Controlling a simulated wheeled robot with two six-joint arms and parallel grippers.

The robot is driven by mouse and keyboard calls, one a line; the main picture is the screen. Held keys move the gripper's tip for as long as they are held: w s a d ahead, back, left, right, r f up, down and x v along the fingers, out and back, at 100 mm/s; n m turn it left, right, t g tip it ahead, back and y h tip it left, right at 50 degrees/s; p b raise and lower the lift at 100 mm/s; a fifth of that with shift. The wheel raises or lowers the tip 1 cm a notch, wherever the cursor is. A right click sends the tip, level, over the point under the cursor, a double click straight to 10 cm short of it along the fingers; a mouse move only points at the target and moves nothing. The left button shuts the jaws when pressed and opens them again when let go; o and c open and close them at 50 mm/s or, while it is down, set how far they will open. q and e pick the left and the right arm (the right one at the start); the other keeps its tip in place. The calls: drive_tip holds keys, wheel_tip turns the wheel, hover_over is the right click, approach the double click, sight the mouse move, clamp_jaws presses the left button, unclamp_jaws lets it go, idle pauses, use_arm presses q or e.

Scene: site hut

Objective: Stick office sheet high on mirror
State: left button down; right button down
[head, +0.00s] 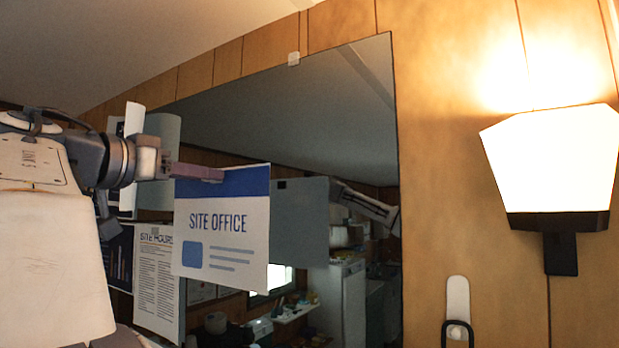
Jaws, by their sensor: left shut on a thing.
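The office sheet (221,228) is white with a blue top band and reads "SITE OFFICE". My left gripper (205,172) is shut on its top edge and holds it upright, slightly tilted, in front of the mirror. The mirror (300,115) is large and hangs on the wood-panelled wall. My right gripper is not in view.
A "SITE HOURS" notice (155,275) and other papers hang at the left, partly behind my left arm. A lit wall lamp (550,160) juts out at the right. A white hook (458,300) is below it. The mirror's upper area is clear.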

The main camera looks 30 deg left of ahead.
use_arm(q)
drive_tip(key=w, duration=0.7)
drive_tip(key=shift+w+d, duration=0.15)
drive_tip(key=shift+d, duration=0.15)
drive_tip(key=shift+r, duration=0.1)
drive_tip(key=shift+p, duration=0.85)
idle(0.9)
drive_tip(key=shift+w+d+p, duration=0.1)
drive_tip(key=shift+w+p, duration=0.35)
drive_tip(key=shift+w, duration=0.4)
idle(1.2)
idle(1.6)
drive_tip(key=shift+s+p, duration=0.4)
drive_tip(key=shift+s, duration=0.15)
idle(0.9)
